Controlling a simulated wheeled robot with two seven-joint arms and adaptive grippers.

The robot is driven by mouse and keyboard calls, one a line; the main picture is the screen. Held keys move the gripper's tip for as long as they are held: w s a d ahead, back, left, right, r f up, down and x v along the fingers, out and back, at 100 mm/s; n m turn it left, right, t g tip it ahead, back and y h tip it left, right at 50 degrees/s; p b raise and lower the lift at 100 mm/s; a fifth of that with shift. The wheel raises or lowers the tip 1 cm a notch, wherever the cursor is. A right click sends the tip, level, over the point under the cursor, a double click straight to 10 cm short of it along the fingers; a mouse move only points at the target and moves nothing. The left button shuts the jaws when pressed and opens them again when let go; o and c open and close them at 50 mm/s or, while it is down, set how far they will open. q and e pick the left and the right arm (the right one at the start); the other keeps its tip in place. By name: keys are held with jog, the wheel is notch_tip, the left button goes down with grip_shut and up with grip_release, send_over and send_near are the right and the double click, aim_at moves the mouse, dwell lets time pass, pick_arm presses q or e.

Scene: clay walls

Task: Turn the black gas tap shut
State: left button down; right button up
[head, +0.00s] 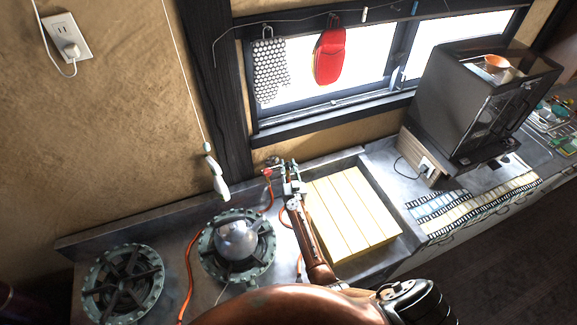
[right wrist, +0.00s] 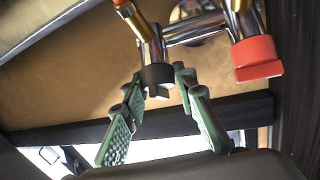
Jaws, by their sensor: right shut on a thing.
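The black gas tap (right wrist: 157,75) shows in the right wrist view, a black knob with a small bar handle on a chromed pipe. My right gripper (right wrist: 161,91) has its green-padded fingers on either side of the knob's handle, shut on it. In the head view my right gripper (head: 292,186) is at the back of the counter, by the wall ledge, and the black tap cannot be made out there. A tap with a red handle (right wrist: 258,57) is on the same pipework, right of the black one in the wrist view. My left gripper is not in view.
A burner (head: 210,256) with a round metal pot (head: 237,240) stands left of my right arm, another burner (head: 123,287) further left. Orange hoses (head: 190,270) run across the counter. A yellow slatted board (head: 352,212) lies close on the right. A dark oven (head: 470,105) stands beyond.

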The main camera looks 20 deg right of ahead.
jog(key=m+h+p, duration=0.1)
jog(key=m+g+h+p, duration=0.1)
jog(key=m, duration=0.1)
jog(key=shift+a+r+g+p, duration=0.15)
jog(key=shift+r+g+p, duration=0.1)
jog(key=shift+g+p, duration=0.05)
jog(key=m+g+h+p, duration=0.1)
jog(key=m+h, duration=0.1)
jog(key=shift+m, duration=0.3)
jog(key=shift+w+m+g+h+p, duration=0.1)
jog(key=shift+m+g+h+p, duration=0.55)
jog(key=shift+m+g, duration=0.35)
jog(key=m+g+h, duration=0.1)
jog(key=m+g, duration=0.1)
jog(key=m, duration=0.1)
jog(key=shift+f, duration=0.1)
jog(key=m+g, duration=0.2)
jog(key=shift+f+m+h, duration=0.1)
jog(key=shift+m+h, duration=0.2)
jog(key=shift+h, duration=0.05)
jog(key=shift+f+m+g+b, duration=0.1)
jog(key=shift+m+g+b, duration=0.25)
jog(key=shift+m+g, duration=0.5)
jog(key=m+g+b, duration=0.2)
jog(key=m, duration=0.1)
jog(key=shift+g, duration=0.35)
jog(key=shift+d+m+g+y+b, duration=0.2)
jog(key=shift+m+g+y+b, duration=0.5)
jog(key=shift+m+b, duration=0.3)
jog(key=shift+s, duration=0.2)
